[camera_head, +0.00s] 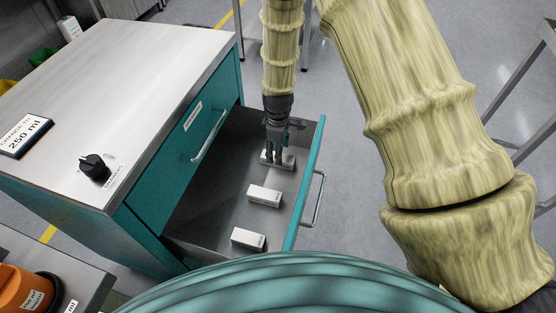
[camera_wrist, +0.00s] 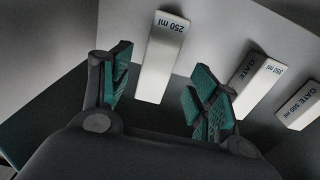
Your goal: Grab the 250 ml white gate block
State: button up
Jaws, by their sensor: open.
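The 250 ml white gate block (camera_head: 287,163) lies in the open drawer (camera_head: 190,222), the farthest of three blocks in the head view. In the wrist view the same block (camera_wrist: 161,62) shows its "250 ml" label and stretches between and beyond my fingertips. My gripper (camera_head: 276,150) is over this block in the drawer. In the wrist view my gripper (camera_wrist: 158,88) is open, with one green-padded finger on each side of the block. I cannot tell whether either finger touches it. Part of the block is hidden by the gripper in the head view.
Two more white gate blocks lie in the drawer: the middle one (camera_head: 265,196), labelled 350 ml in the wrist view (camera_wrist: 258,80), and the nearest (camera_head: 248,239), labelled 500 ml there (camera_wrist: 298,106). The teal cabinet (camera_head: 165,180) and drawer front (camera_head: 309,185) border the space.

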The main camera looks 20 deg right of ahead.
notch_tip(320, 180, down, 4)
jog(key=shift+w+d+f, duration=0.1)
jog(key=shift+f, duration=0.05)
jog(key=c, duration=1.2)
jog(key=shift+o, duration=0.2)
